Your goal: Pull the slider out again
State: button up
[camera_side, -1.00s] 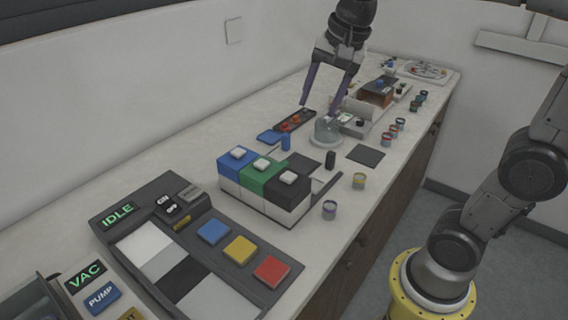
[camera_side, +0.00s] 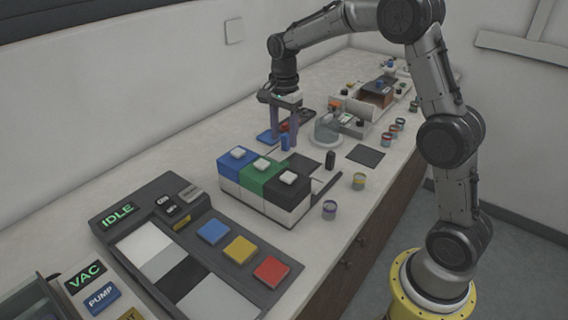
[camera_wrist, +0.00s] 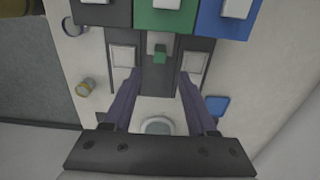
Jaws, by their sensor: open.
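A row of blue, green and black blocks (camera_side: 262,178) with pale caps stands on the bench. In the wrist view the green block (camera_wrist: 165,18) is at the top middle, and a small green tab (camera_wrist: 160,55) sticks out below it over a dark channel (camera_wrist: 158,78). I cannot tell for certain which part is the slider; this tab may belong to it. My gripper (camera_side: 284,138) points down behind the blocks, above the bench. It is open and empty, with its fingers (camera_wrist: 160,82) apart on either side of the channel, short of the tab.
A control panel (camera_side: 130,240) reading IDLE lies in front. A clear round dish (camera_side: 327,131) stands behind the blocks. Small jars (camera_side: 359,181) line the right edge. A blue tray (camera_wrist: 217,104) lies right of the channel in the wrist view.

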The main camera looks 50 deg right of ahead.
aim_at(284, 162)
notch_tip(284, 162, down, 10)
jog(key=shift+r, duration=0.15)
dwell(0.3)
grip_shut()
dwell(1.3)
